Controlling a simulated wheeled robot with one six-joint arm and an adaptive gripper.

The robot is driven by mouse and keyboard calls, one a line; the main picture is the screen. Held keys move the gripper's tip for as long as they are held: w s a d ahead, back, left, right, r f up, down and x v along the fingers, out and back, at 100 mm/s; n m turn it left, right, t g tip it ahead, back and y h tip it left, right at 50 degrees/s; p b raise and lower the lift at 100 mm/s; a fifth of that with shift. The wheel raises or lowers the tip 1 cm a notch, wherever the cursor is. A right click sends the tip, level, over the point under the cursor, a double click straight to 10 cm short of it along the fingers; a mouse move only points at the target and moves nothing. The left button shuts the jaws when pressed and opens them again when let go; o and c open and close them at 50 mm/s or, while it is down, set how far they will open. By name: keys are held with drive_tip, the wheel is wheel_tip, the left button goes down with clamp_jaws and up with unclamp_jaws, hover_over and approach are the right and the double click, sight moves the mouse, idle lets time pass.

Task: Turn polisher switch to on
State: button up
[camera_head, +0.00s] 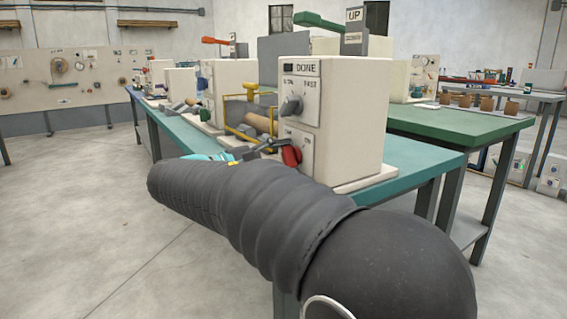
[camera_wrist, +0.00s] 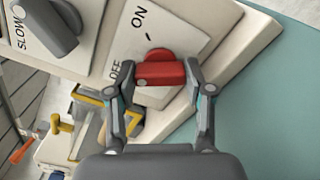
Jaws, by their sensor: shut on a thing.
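The red polisher switch (camera_head: 291,156) is a rotary knob low on the front of a cream box with a "DONE" display. The wrist view shows the red switch (camera_wrist: 160,72) on a white plate, with "ON" at the top and "OFF" at the left. Its bar lies roughly crosswise in that view; I cannot tell exactly which mark it points to. My gripper (camera_wrist: 161,76) has one finger at each end of the bar and is shut on it. In the head view my gripper (camera_head: 268,148) reaches the switch from the left, partly hidden.
A grey knob (camera_head: 291,106) marked slow and fast sits above the switch. A yellow frame (camera_head: 245,117) with a wooden roller stands just left. The teal bench (camera_head: 425,158) has bare top right of the box. A green table (camera_head: 450,122) stands behind.

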drive_tip(key=m+b, duration=0.2)
drive_tip(key=m, duration=0.1)
drive_tip(key=shift+f+m+b, duration=0.2)
drive_tip(key=shift+m+b, duration=0.1)
drive_tip(key=m+b, duration=0.2)
drive_tip(key=m, duration=0.1)
drive_tip(key=shift+m+b, duration=0.3)
drive_tip(key=m+b, duration=0.1)
drive_tip(key=m, duration=0.4)
drive_tip(key=shift+r, duration=0.2)
drive_tip(key=o, duration=1.2)
drive_tip(key=shift+c, duration=0.2)
drive_tip(key=v, duration=1.2)
drive_tip(key=shift+d+m, duration=0.1)
drive_tip(key=shift+m, duration=0.2)
